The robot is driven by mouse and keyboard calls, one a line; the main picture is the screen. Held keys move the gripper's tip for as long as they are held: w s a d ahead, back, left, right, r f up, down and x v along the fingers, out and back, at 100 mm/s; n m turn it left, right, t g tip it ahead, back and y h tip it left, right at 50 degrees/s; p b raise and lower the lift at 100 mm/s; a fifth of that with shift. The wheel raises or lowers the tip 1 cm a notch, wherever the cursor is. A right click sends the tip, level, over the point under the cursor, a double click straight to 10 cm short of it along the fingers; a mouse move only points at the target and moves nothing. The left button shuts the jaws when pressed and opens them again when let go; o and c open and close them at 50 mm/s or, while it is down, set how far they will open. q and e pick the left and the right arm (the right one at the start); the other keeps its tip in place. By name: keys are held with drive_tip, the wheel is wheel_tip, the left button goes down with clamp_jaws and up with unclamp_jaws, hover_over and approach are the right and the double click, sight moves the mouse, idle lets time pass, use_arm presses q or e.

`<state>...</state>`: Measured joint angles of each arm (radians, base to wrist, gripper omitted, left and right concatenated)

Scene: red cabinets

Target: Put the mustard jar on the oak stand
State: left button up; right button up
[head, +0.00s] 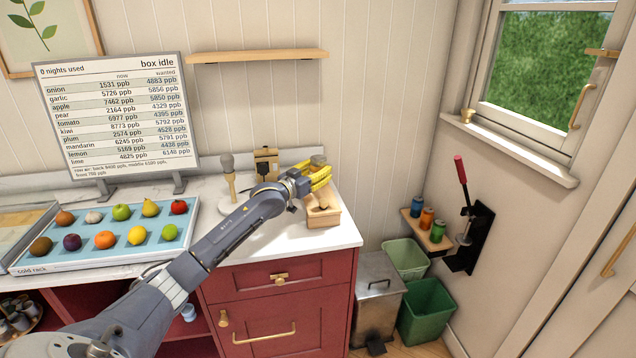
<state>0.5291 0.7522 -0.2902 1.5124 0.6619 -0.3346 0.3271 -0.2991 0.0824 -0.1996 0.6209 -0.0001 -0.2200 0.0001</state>
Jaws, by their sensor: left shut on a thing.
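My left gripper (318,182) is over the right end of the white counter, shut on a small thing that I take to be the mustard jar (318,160). Only a brownish top of it shows clearly at the gripper; the rest is hidden or hard to tell from the yellow parts there. A light wooden stand (327,218), which looks like the oak stand, is on the counter just below the gripper. The gripper partly covers it, and I cannot tell whether the jar touches it. My right gripper is not in view.
A blue cold rack (75,252) of fruit and vegetables lies at left, below a standing sign (118,118). A wooden-handled tool (229,178) and a wooden block (266,162) stand behind my arm. Bins (425,310) stand on the floor right of the red cabinet (285,310).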

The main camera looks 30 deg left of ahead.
use_arm(q)
drive_tip(key=shift+f, duration=2.1)
drive_tip(key=o, duration=1.4)
drive_tip(key=shift+f, duration=0.15)
drive_tip(key=shift+c, duration=0.2)
drive_tip(key=s+a, duration=0.1)
drive_tip(key=s, duration=1.1)
drive_tip(key=shift+a, duration=0.15)
